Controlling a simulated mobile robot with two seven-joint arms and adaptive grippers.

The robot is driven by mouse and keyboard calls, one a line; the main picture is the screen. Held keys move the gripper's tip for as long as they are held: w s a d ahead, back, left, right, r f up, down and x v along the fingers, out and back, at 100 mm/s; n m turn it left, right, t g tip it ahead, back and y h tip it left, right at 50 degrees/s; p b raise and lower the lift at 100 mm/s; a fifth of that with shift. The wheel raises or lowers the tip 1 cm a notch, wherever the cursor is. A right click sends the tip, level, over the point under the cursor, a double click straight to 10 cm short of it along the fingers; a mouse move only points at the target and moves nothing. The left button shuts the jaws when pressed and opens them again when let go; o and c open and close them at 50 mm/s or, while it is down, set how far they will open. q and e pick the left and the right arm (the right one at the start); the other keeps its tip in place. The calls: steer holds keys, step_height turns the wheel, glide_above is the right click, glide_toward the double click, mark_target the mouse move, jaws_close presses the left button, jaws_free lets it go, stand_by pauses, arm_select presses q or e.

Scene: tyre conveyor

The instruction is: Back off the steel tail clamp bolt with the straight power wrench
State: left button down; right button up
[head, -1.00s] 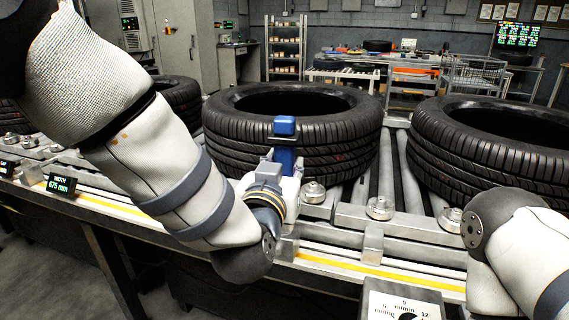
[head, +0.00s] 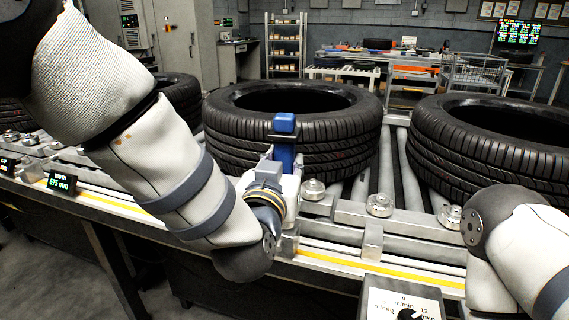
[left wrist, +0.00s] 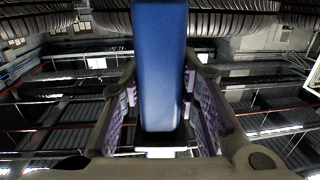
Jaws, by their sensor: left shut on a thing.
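The straight power wrench (head: 285,124) is blue and stands upright in front of the middle tyre. My left gripper (head: 280,160) is shut on it; the gripper is partly hidden behind my own wrist. In the left wrist view the blue wrench body (left wrist: 160,65) runs between the two ridged finger pads of the left gripper (left wrist: 160,110). The wrench's working end cannot be made out. Several round steel pieces sit along the conveyor rail, and I cannot tell whether one is the tail clamp bolt. My right arm comes in at the lower right; its gripper is out of view.
The middle tyre (head: 290,145) lies flat on the rollers, close behind the wrench. Another tyre (head: 490,150) lies to the right. The steel rail (head: 420,245) runs along the front edge. A dial box (head: 385,303) stands at the bottom. Bare rollers (head: 410,190) show between the tyres.

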mark_target(282, 129)
arm_select(q)
steer(key=shift+s+f, duration=0.1)
steer(key=shift+f, duration=0.6)
steer(key=shift+w+r, duration=0.2)
steer(key=shift+r, duration=3.9)
steer(key=shift+w, duration=0.1)
